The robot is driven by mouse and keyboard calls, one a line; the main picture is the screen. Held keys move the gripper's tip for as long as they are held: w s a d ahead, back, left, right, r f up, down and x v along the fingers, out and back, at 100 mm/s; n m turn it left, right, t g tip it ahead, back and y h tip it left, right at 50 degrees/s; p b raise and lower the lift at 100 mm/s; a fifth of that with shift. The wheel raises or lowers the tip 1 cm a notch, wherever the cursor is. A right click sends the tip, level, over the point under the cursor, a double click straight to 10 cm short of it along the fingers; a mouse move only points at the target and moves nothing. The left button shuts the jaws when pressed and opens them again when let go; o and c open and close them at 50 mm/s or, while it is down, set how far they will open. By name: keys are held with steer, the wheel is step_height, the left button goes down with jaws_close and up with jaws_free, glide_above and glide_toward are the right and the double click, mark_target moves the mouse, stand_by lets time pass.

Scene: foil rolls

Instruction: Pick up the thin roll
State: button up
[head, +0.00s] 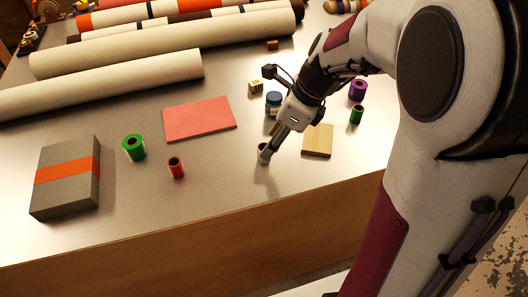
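Several small foil rolls stand upright on the metal table. A thin red roll (176,168) stands near the front, left of my gripper. A thicker green roll (134,148) stands behind and left of it. A thin dark green roll (356,115) and a wider purple roll (358,90) stand at the right beside my arm. My gripper (265,154) points down low over the table near the front edge. A small roundish end shows at its fingertips; I cannot tell if this is a roll or part of the fingers, or whether the fingers are shut.
A pink pad (200,119), a wooden block (318,141), a blue-lidded jar (273,102) and a small cube (256,87) surround my gripper. A grey box with an orange band (66,178) stands at left. Long cream tubes (100,84) lie behind. The table between red roll and gripper is clear.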

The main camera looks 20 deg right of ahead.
stand_by(0.3)
steer(key=shift+w+x, duration=0.15)
steer(key=shift+x, duration=1.15)
steer(key=shift+w+x, duration=0.2)
steer(key=shift+x, duration=1.1)
steer(key=shift+r, duration=0.1)
steer(key=c, duration=0.9)
